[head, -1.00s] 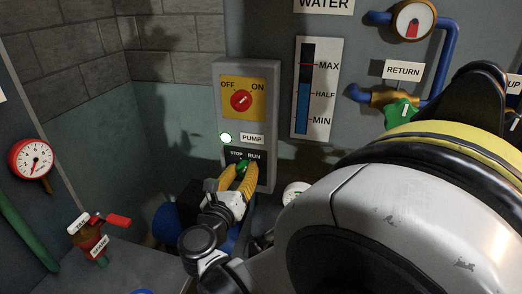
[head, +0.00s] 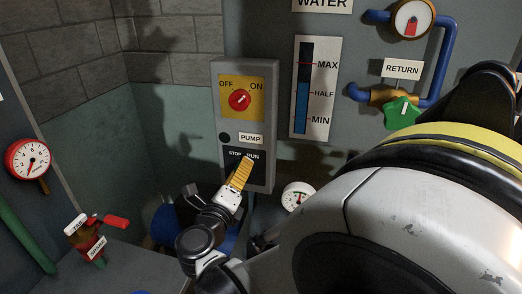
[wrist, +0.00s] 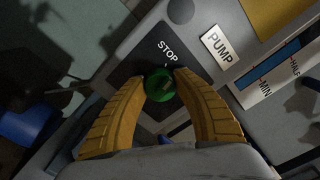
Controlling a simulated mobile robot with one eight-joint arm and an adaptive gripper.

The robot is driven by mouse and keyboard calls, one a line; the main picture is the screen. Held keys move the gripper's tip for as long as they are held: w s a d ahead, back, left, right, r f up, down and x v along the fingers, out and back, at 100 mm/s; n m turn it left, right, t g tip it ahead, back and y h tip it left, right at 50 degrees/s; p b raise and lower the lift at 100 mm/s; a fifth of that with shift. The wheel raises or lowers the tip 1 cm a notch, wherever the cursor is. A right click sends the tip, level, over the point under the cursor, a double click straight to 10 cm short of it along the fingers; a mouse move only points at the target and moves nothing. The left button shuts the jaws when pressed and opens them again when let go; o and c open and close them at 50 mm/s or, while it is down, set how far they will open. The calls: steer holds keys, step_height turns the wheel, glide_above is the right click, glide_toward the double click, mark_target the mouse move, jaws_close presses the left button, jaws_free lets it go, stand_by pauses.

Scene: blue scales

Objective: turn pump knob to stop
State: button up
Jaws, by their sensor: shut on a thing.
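The green pump knob (wrist: 160,86) sits on a black plate (wrist: 137,68) with the label STOP showing above it in the wrist view. My gripper (wrist: 161,82) has its two yellow fingers shut on the knob from both sides. In the head view my gripper (head: 244,166) is at the STOP/RUN plate (head: 232,163), and its fingers hide the knob there. The pump lamp (head: 224,137) above the plate is dark. The PUMP label (head: 251,139) is beside it.
A red switch (head: 239,99) on a yellow OFF/ON plate sits above. A level gauge (head: 304,130), a green return valve (head: 402,113) and a brass fitting are to the right. A round white gauge (head: 298,197) is near my gripper. A red-handled tap (head: 109,221) stands at lower left.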

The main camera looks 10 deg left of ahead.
steer(key=shift+n, duration=2.1)
steer(key=o, duration=1.2)
steer(key=s, duration=0.8)
steer(key=s+a, duration=0.1)
steer(key=s, duration=0.3)
steer(key=shift+w, duration=0.1)
